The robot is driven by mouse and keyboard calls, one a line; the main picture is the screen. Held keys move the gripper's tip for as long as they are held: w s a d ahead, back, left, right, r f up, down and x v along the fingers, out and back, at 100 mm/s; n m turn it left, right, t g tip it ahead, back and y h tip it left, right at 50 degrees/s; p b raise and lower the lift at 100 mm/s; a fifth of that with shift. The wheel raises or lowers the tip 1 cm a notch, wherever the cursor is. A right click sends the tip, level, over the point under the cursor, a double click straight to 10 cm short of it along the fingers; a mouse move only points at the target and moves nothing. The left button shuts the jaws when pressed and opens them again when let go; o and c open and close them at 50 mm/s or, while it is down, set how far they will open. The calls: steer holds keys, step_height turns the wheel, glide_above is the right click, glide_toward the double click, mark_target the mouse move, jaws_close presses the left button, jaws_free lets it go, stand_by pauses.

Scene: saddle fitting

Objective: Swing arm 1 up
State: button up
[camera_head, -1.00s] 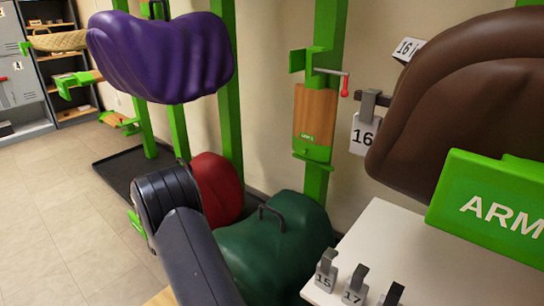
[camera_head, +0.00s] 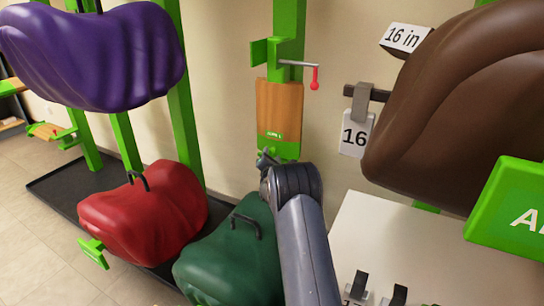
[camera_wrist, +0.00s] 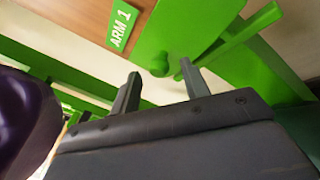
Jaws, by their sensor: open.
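Arm 1 (camera_head: 280,108) is a wooden board with a green labelled lower edge, hanging flat down against a green post (camera_head: 289,25). In the wrist view its "ARM 1" label (camera_wrist: 122,25) and green end plate (camera_wrist: 190,25) fill the upper part, with a round green knob (camera_wrist: 158,60) beneath. My gripper (camera_head: 264,158) is just below arm 1's lower edge, mostly hidden behind my arm. In the wrist view my gripper (camera_wrist: 163,80) has its two fingers apart, pointing at the green end, with the knob showing between them. I cannot tell if they touch it.
A red-tipped lever (camera_head: 315,78) sticks out above arm 1. A brown saddle (camera_head: 450,110) with a "16" tag (camera_head: 355,135) is right. A purple saddle (camera_head: 95,55) hangs left; red (camera_head: 145,215) and green (camera_head: 230,260) saddles are low. A white table (camera_head: 375,235) stands right.

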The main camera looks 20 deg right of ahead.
steer(key=shift+w+d, duration=0.25)
steer(key=shift+w, duration=0.4)
steer(key=shift+c, duration=0.4)
jaws_close()
